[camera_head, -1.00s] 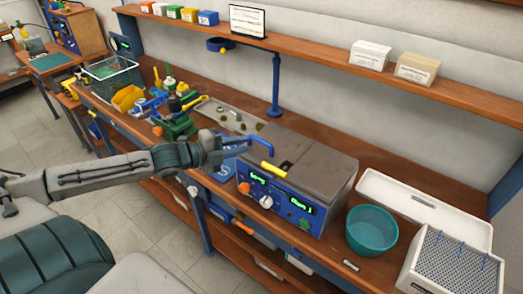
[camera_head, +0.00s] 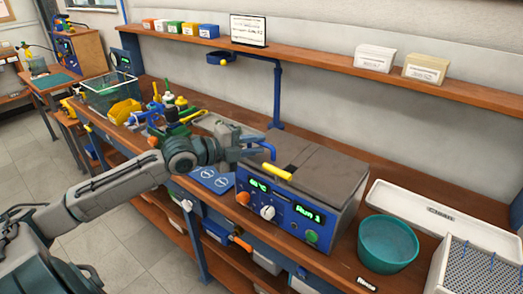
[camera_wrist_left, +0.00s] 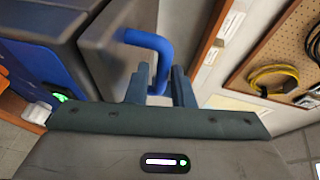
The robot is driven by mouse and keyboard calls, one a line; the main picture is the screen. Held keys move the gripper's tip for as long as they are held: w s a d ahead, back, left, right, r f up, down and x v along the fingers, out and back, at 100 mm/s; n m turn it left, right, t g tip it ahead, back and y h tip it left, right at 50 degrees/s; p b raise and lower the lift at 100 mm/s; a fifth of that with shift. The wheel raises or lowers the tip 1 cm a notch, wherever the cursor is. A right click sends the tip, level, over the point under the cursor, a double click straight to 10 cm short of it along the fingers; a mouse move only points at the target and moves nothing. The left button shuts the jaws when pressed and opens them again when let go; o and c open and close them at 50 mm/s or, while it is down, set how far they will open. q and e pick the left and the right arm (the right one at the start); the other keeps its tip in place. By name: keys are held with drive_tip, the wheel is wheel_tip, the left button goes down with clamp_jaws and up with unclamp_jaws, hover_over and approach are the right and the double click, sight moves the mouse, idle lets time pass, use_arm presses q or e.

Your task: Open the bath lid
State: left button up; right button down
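The bath (camera_head: 290,212) is a box with a blue front panel, knobs and lit displays. Its grey lid (camera_head: 315,165) is down flat on top, with a yellow bar (camera_head: 277,171) at its front edge. A blue U-shaped handle (camera_head: 268,150) shows at the lid's left side. My left gripper (camera_head: 247,155) is at this handle. In the left wrist view the handle (camera_wrist_left: 150,40) reaches between my two fingers (camera_wrist_left: 160,85) and nearly fills the gap; I cannot tell whether they grip it. My right gripper is not in view.
A teal bowl (camera_head: 388,245) and a white tray (camera_head: 425,208) are right of the bath. Left of it are a blue mat (camera_head: 212,179), tools and a clear bin (camera_head: 110,95). A wooden shelf (camera_head: 320,60) runs above the bench.

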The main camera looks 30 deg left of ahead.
use_arm(q)
drive_tip(key=shift+x, duration=1.05)
drive_tip(key=shift+d+r, duration=0.1)
clamp_jaws()
